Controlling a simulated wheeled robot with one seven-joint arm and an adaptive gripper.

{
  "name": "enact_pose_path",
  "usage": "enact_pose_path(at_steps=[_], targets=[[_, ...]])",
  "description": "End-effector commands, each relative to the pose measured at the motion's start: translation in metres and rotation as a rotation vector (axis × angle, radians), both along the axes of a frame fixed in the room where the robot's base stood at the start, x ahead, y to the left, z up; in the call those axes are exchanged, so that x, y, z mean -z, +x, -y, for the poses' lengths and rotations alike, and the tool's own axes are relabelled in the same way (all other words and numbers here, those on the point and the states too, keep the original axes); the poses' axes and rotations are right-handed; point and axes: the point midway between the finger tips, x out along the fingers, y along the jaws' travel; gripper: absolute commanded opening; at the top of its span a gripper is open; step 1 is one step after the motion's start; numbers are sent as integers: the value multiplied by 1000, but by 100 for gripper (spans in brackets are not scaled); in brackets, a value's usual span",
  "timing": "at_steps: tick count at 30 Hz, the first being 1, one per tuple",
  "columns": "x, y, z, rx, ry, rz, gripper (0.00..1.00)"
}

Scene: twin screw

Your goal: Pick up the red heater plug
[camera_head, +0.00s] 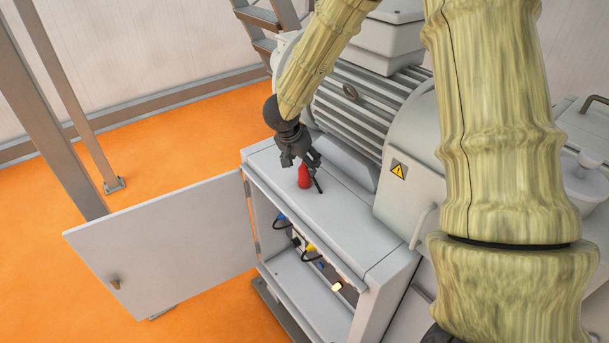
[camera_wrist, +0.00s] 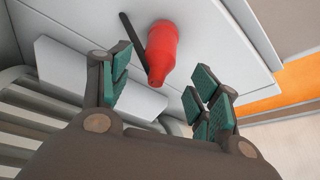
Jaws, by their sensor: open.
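The red heater plug (camera_head: 304,177) stands on the top of the grey cabinet (camera_head: 345,222), with a thin dark strip beside it. In the wrist view the plug (camera_wrist: 162,50) shows between and beyond the two fingers, with the dark strip (camera_wrist: 132,38) to its left. My gripper (camera_head: 302,160) is open, just above the plug, and its fingers partly hide the plug's upper part in the head view. In the wrist view my gripper (camera_wrist: 162,92) has its green pads apart on either side of the plug. I see no clear contact between the pads and the plug.
The cabinet's door (camera_head: 165,245) stands wide open to the left. Inside are connectors, including a yellow one (camera_head: 311,247) and a blue one (camera_head: 281,217). A large ribbed motor (camera_head: 365,110) rises close behind the plug.

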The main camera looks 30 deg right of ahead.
Motion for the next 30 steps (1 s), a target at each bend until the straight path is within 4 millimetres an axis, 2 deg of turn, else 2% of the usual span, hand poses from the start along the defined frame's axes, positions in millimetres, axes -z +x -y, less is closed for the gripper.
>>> enact_pose_path(at_steps=[6, 12, 22, 30], targets=[[21, 3, 15, -1, -2, -3, 62], [38, 7, 21, -2, 0, -1, 62], [42, 8, 22, -2, 0, 0, 62], [42, 8, 22, -2, 0, 0, 15]])
